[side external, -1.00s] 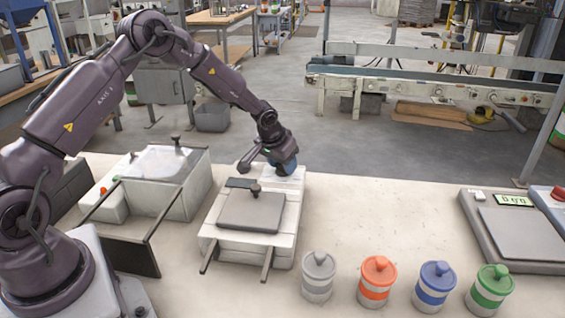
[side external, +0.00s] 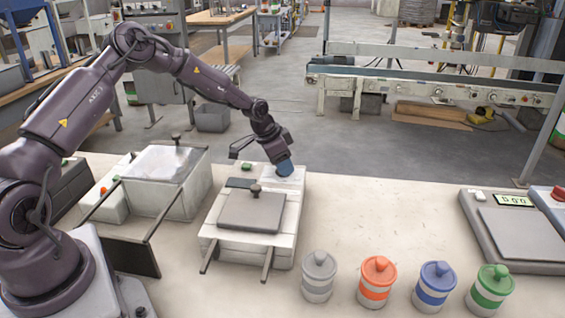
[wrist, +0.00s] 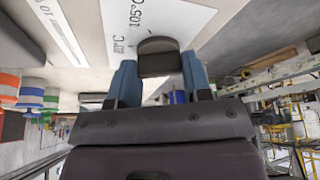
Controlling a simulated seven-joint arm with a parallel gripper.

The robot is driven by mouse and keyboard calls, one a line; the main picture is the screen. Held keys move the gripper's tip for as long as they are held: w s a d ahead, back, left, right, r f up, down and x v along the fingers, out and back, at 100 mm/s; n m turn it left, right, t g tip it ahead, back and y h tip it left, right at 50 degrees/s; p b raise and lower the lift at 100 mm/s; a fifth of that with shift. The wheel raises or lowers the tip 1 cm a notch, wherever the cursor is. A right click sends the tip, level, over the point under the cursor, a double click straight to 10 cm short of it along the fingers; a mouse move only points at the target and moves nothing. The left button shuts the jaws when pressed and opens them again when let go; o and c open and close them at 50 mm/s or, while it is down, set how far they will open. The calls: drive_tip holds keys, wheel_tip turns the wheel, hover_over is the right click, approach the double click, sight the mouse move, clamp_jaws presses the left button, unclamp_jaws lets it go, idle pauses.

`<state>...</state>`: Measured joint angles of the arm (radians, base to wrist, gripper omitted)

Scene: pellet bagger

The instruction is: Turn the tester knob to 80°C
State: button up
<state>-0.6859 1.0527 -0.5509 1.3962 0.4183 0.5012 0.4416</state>
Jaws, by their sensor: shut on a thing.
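The tester (side external: 210,228) is a white box with a grey lid (side external: 252,212) and a small dark display (side external: 240,184), standing on the bench. My gripper (side external: 285,172) is at its back right corner, with blue fingers pointing down. In the wrist view the dark, rounded tester knob (wrist: 158,45) sits between the two blue fingers of my gripper (wrist: 158,65), which are shut on it. A white label (wrist: 118,22) behind the knob shows "105°C" and another marking too unclear to read. The side view hides the knob behind the fingers, so its setting cannot be read there.
A box with a clear lid (side external: 170,162) stands left of the tester. Grey (side external: 318,275), orange (side external: 377,283), blue (side external: 435,288) and green (side external: 489,290) lidded jars line the front. A scale (side external: 525,238) is at the right. Bench between tester and scale is clear.

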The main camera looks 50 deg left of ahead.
drive_tip(key=m, duration=0.2)
drive_tip(key=m+g+h, duration=0.1)
drive_tip(key=m, duration=0.1)
drive_tip(key=shift+m+h, duration=0.3)
drive_tip(key=shift+m, duration=0.1)
idle(0.5)
drive_tip(key=o, duration=0.9)
drive_tip(key=v, duration=1.3)
drive_tip(key=shift+w+a, duration=0.15)
drive_tip(key=shift+w, duration=0.05)
